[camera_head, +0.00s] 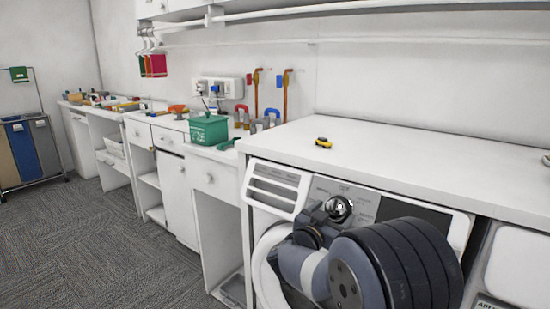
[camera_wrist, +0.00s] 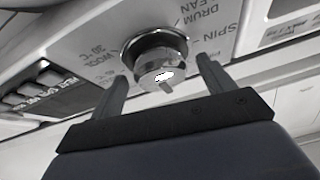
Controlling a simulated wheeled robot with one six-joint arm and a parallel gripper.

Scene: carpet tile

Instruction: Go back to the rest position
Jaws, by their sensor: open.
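My gripper (camera_wrist: 162,72) is open in the wrist view. Its two dark fingers stand apart on either side of a round silver dial (camera_wrist: 160,52) and do not visibly grip it. The dial sits on the washing machine's panel, with wash-programme lettering around it. In the head view the dial (camera_head: 338,208) shows on the panel of the white washing machine (camera_head: 255,225). My gripper (camera_head: 316,226) is close in front of it, with its fingers partly hidden by my own arm. The exact gap between fingers and dial cannot be told.
A white worktop (camera_head: 410,165) extends over the machine, with a small yellow toy car (camera_head: 323,143) on it. White cabinets (camera_head: 180,195) line the wall. Carpet floor (camera_head: 95,240) is clear at left.

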